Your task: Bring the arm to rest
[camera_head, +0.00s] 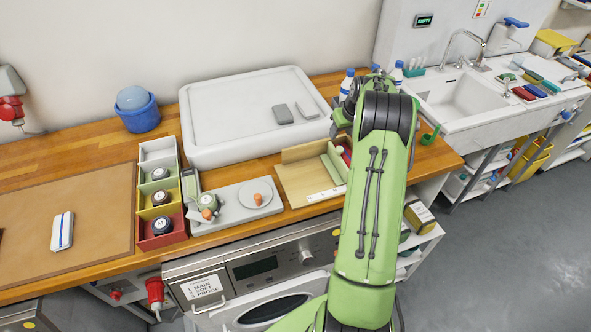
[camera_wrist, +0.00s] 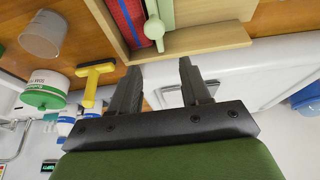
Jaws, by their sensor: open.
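My green arm (camera_head: 375,190) reaches out over the right part of the wooden worktop (camera_head: 80,146). My gripper (camera_wrist: 158,68) shows in the wrist view with its two dark fingers apart and nothing between them. Its tips point toward the edge of a wooden tray (camera_wrist: 205,42), beside the white tray's rim (camera_wrist: 240,75). I cannot tell whether they touch either one. In the head view the fingers are hidden behind the arm.
The wooden tray (camera_head: 292,186) holds a pale green bar (camera_wrist: 154,28) and a red piece (camera_wrist: 128,20).

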